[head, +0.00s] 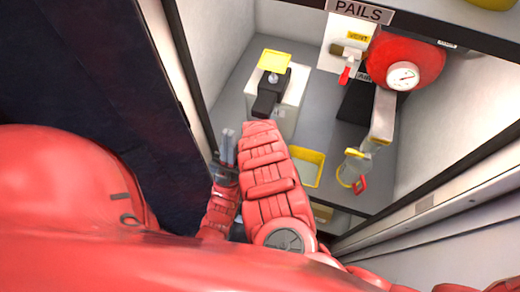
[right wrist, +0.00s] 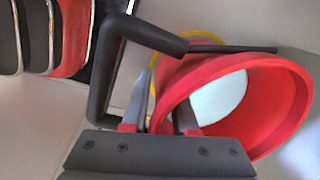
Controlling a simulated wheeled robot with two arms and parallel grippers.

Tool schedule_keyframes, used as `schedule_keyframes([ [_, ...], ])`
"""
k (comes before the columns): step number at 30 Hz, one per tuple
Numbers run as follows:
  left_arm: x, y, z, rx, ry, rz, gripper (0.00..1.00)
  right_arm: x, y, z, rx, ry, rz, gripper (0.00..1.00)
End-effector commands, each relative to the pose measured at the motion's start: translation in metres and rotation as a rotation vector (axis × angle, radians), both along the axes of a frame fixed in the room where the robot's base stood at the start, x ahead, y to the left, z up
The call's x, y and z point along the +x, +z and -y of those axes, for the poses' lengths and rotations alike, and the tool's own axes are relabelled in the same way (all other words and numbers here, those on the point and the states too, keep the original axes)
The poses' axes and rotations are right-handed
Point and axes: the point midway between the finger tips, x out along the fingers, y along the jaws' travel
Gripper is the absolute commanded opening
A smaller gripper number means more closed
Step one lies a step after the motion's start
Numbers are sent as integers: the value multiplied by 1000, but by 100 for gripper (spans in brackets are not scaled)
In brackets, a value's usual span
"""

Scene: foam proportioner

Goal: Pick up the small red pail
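The small red pail (right wrist: 291,112) fills the right of the right wrist view, tilted with its round mouth toward the camera and a pale inside. My right gripper (right wrist: 160,112) is at the pail's left rim. Its two fingers are apart, one on each side of the rim, with gaps showing. A thick black bent bar (right wrist: 150,33) passes over the pail and gripper; I cannot tell whether it is the pail's handle. I cannot make out the pail in the head view.
A "PAILS" label (head: 358,12) is on the upper edge. Cabinet walls close both sides.

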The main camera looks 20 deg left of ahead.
Motion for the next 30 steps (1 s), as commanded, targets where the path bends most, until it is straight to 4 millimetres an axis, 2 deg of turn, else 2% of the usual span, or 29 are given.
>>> schedule_keyframes([
  [1, 0, 0, 0, 0, 0, 0, 0, 0, 0, 0, 0, 0, 0, 16],
  [4, 0, 0, 0, 0, 0, 0, 0, 0, 0, 0, 0, 0, 0, 0],
  [30, 0, 0, 0, 0, 0, 0, 0, -1, -1, 0, -2, 0, -2, 0],
])
